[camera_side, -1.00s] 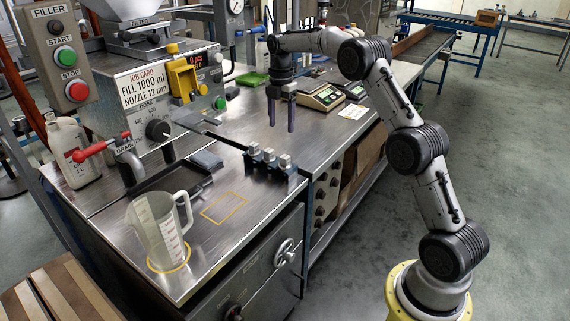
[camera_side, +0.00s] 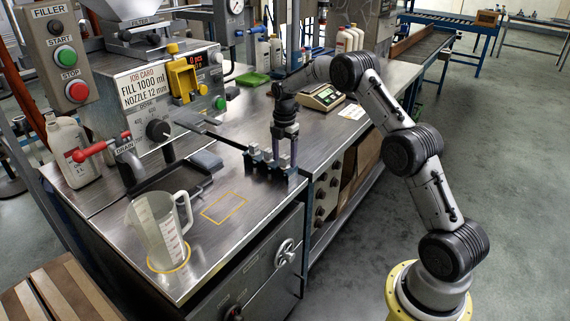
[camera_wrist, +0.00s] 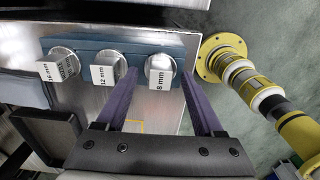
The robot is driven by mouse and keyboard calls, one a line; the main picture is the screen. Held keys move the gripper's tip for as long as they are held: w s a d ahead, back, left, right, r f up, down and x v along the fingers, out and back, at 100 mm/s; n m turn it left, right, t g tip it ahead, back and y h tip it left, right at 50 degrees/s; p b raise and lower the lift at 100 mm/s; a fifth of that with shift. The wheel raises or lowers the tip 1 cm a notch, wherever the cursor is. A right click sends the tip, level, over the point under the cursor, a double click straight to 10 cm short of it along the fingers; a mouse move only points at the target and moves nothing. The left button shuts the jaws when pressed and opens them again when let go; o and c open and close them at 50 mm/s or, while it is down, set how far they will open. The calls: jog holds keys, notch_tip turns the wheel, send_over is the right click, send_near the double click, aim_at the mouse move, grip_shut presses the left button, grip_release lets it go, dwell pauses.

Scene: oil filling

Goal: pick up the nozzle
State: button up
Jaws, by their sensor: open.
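A dark blue rack (camera_side: 272,171) stands near the bench's front edge with three silver nozzles in it; it also shows in the wrist view (camera_wrist: 133,45). The labels there read 12 mm on the middle nozzle (camera_wrist: 108,67), what looks like 8 mm on the right one (camera_wrist: 161,72), and an unclear number on the left one (camera_wrist: 62,66). My gripper (camera_wrist: 160,76) is open, with purple fingers either side of the right nozzle in that picture and gaps visible. In the side view my gripper (camera_side: 285,152) is low over the rack's right end.
The job card (camera_side: 144,90) reads fill 1000 ml, nozzle 12 mm. A clear measuring jug (camera_side: 160,230) stands on the yellow ring at the front left. A yellow outlined rectangle (camera_side: 225,208) on the bench is empty. A red-handled drain valve (camera_side: 100,148) juts out at the left.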

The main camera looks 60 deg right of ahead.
jog(key=shift+f, duration=0.5)
jog(key=shift+r, duration=0.1)
grip_shut()
